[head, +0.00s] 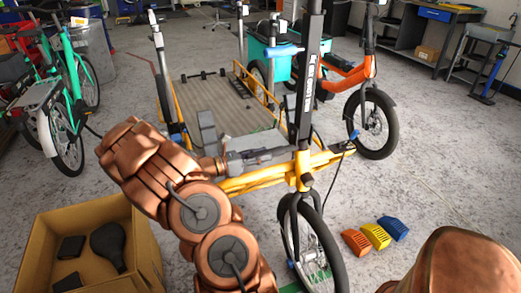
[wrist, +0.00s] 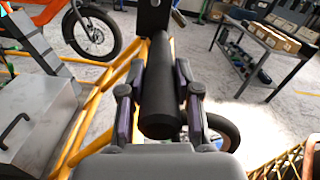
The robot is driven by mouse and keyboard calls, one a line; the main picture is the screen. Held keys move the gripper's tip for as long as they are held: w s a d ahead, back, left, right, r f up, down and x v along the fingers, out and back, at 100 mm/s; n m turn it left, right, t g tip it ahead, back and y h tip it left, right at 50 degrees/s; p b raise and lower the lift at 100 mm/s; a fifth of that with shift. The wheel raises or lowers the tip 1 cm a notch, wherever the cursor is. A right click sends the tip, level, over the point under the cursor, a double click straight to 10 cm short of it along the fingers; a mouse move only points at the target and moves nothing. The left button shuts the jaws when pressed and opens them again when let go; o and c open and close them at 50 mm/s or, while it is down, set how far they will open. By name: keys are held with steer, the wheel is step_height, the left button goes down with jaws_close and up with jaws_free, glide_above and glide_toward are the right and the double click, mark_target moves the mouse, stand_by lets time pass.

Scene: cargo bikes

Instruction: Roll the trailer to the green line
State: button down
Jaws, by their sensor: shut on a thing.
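The trailer, a yellow-framed carrier with a flat grey bed (head: 225,105), stands ahead of me in the head view. A dark upright post (head: 307,90) rises at its front above a spoked front wheel (head: 312,245). My gripper (head: 285,153) reaches in from the left at the yellow front frame. In the wrist view, my gripper (wrist: 160,85) has a finger on each side of a thick black bar (wrist: 160,115) and is shut on it. Part of a green line (head: 318,277) shows on the floor by the front wheel; the wheel and my arm hide some of it.
A cardboard box (head: 147,235) with dark parts stands at lower left. Orange, yellow and blue blocks (head: 376,236) lie right of the front wheel. A green bike (head: 65,120) stands left, an orange bike (head: 345,75) behind right. A workbench (head: 425,35) is at back right.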

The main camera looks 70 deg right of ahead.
steer(key=shift+s+a, duration=0.35)
steer(key=shift+w, duration=0.1)
steer(key=c, duration=0.8)
jaws_free()
steer(key=v, duration=1.2)
steer(key=shift+d, duration=0.1)
